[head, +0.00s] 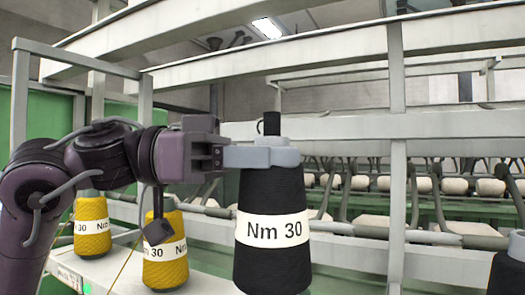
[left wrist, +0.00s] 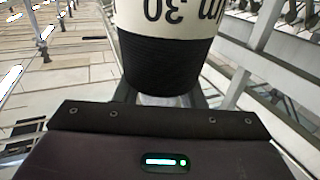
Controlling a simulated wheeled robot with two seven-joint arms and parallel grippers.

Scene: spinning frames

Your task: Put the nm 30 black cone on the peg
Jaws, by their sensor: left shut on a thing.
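The black cone (head: 272,262), with a white "Nm 30" label band, is upright near the middle of the head view. My left gripper (head: 266,155) is shut around its narrow upper part, and a dark tube tip sticks up above the fingers. In the left wrist view the black cone (left wrist: 165,62) shows at the top middle, with its label upside down and cut off by the frame edge. I cannot make out the peg for it in either view. My right gripper is not in view.
Yellow cones (head: 166,262) and (head: 92,228) stand on a pale shelf (head: 110,268) at left. Another black cone (head: 505,275) is partly visible at the lower right edge. White frame beams (head: 397,150) and a row of pale bobbins (head: 455,186) lie behind.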

